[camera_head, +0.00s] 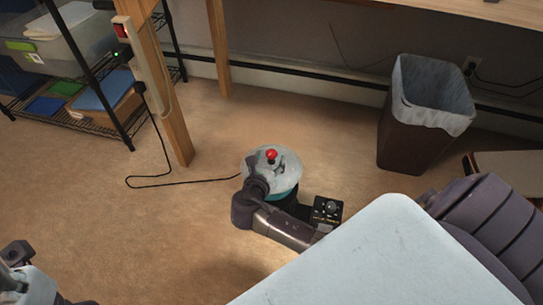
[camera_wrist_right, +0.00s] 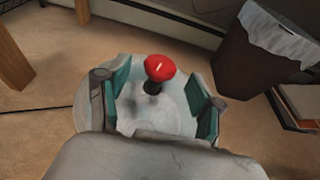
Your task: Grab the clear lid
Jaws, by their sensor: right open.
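The clear lid (camera_head: 286,184) is round and has a red knob (camera_head: 271,155) on top. It sits on a round teal-sided device on the floor, which has a black control box (camera_head: 327,210) at its front right. In the right wrist view the lid (camera_wrist_right: 175,106) fills the middle, with the red knob (camera_wrist_right: 159,68) upright on a dark stem. My right gripper (camera_wrist_right: 157,98) is open above the lid, its teal-padded fingers on either side of the knob and apart from it. My left gripper (camera_head: 15,270) shows only partly at the lower left edge, its jaws unclear.
A brown bin (camera_head: 404,135) with a pale liner stands at the right. A wire shelf (camera_head: 95,124) with boxes stands at the upper left beside a wooden post (camera_head: 170,115). A black cord (camera_head: 165,185) runs from the post to the device.

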